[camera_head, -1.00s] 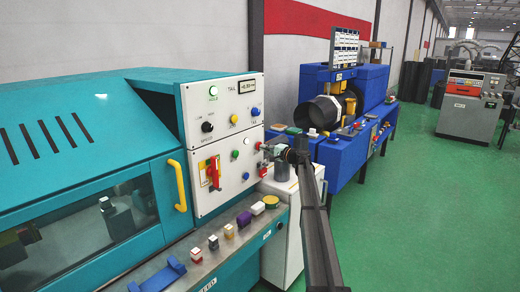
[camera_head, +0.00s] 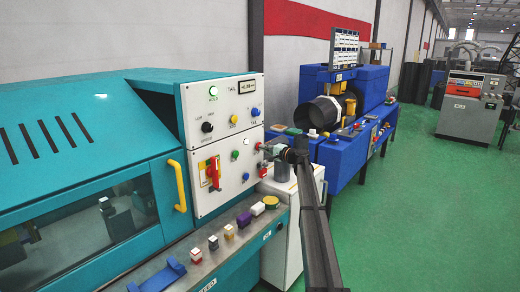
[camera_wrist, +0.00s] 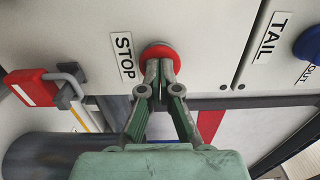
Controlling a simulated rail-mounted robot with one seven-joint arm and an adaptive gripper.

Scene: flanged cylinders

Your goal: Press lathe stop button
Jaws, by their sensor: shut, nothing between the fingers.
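The red stop button (camera_wrist: 157,50) sits on the white panel (camera_wrist: 90,20) beside a label (camera_wrist: 124,57) reading STOP in the wrist view. My gripper (camera_wrist: 160,70) is shut, with its fingertips at the button's face and covering its lower part. They look in contact, but I cannot tell how far the button is pushed in. In the head view my gripper (camera_head: 266,149) is at the right edge of the panel of the teal lathe (camera_head: 90,110), and it mostly hides the button.
A blue knob (camera_wrist: 308,45) by a TAIL label is at the right in the wrist view, and a red padlock (camera_wrist: 28,89) at the left. In the head view, small blocks stand on the lathe's front ledge (camera_head: 205,262). A blue machine (camera_head: 345,155) stands behind. Green floor at right is open.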

